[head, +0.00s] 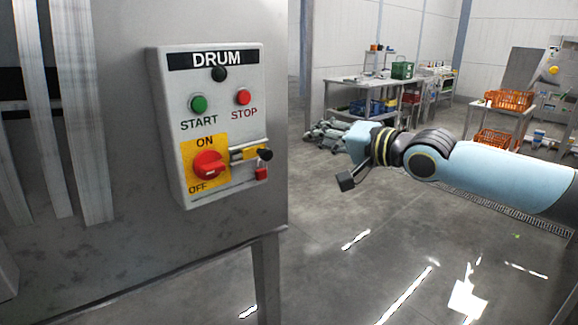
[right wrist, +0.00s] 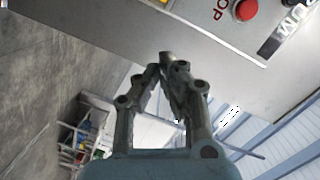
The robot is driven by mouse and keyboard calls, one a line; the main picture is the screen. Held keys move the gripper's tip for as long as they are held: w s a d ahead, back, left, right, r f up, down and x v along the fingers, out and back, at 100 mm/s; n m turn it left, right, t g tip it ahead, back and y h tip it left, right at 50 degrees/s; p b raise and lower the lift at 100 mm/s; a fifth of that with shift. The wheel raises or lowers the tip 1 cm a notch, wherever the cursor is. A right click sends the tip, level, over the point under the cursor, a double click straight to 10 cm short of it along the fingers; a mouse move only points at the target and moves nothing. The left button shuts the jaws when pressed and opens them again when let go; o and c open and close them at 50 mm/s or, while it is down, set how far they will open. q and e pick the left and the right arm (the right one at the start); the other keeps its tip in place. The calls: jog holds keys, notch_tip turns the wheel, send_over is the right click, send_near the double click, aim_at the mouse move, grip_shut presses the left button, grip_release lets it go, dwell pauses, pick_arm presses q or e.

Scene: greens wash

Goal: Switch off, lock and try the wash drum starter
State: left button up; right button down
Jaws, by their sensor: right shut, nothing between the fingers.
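The grey drum starter box (head: 222,134) is on the steel cabinet, with a black DRUM label. It has a green START button (head: 199,103) and a red STOP button (head: 243,97), which also shows in the right wrist view (right wrist: 245,10). Below, a red rotary switch (head: 209,165) sits on a yellow ON/OFF plate; I cannot tell which mark it points at. A yellow bar with a black knob (head: 265,154) lies right of it, and a small red padlock (head: 261,173) hangs below. My right gripper (head: 314,130) is shut and empty, right of the box. My left gripper is out of view.
A steel workbench (head: 365,88) with bins and a green crate (head: 402,70) stands far behind. A table with orange baskets (head: 510,100) is at the back right. The floor beneath my right arm is clear. A cabinet leg (head: 266,280) stands below the box.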

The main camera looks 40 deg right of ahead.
aim_at(254, 155)
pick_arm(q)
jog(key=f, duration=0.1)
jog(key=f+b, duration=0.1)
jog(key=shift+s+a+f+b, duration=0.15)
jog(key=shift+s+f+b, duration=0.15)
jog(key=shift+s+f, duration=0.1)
pick_arm(e)
jog(key=w+a+f, duration=0.2)
jog(key=w+a, duration=0.2)
jog(key=shift+a, duration=0.25)
jog(key=shift+w+f, duration=0.1)
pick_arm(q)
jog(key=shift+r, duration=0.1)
pick_arm(e)
jog(key=shift+a, duration=0.1)
